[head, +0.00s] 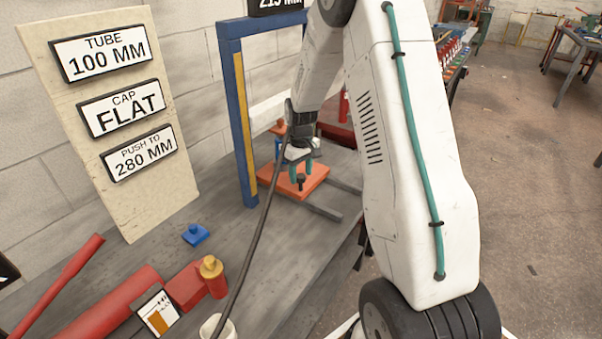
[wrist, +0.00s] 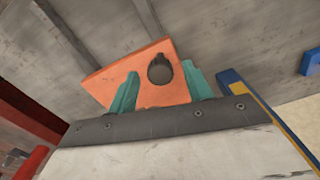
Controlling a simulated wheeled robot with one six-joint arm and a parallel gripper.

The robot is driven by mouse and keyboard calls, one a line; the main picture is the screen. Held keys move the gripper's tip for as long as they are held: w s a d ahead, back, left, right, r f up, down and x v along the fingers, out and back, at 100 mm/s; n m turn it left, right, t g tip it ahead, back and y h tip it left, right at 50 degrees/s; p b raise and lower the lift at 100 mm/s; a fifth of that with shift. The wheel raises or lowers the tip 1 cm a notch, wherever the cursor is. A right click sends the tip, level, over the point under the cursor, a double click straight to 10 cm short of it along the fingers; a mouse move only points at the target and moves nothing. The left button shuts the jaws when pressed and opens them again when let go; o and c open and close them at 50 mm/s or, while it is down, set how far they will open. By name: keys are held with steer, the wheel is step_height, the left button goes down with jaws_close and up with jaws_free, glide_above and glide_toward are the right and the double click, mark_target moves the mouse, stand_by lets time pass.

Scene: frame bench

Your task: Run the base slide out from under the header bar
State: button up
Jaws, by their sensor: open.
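The base slide (head: 312,181) is a flat orange plate on the bench beside the blue frame. A dark upright knob (head: 300,183) stands on it. The blue header bar (head: 258,26) spans the top of the frame, partly hidden by my arm. My gripper (head: 301,170) is open and points down over the slide, its teal fingers on either side of the knob.
Grey rails (head: 322,211) run along the bench by the slide. The frame's blue post (head: 232,110) stands just left of it. A sign board (head: 120,190) leans on the wall. A blue block (head: 195,235), a red-and-yellow cylinder (head: 212,276) and red tubes (head: 105,310) lie nearer.

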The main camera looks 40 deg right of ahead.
steer(key=shift+f, duration=0.25)
jaws_close()
steer(key=s+d, duration=0.2)
steer(key=s, duration=0.6)
steer(key=s+d, duration=0.3)
steer(key=s, duration=0.4)
steer(key=shift+s+d, duration=0.3)
steer(key=shift+s, duration=0.05)
jaws_free()
steer(key=shift+r, duration=0.1)
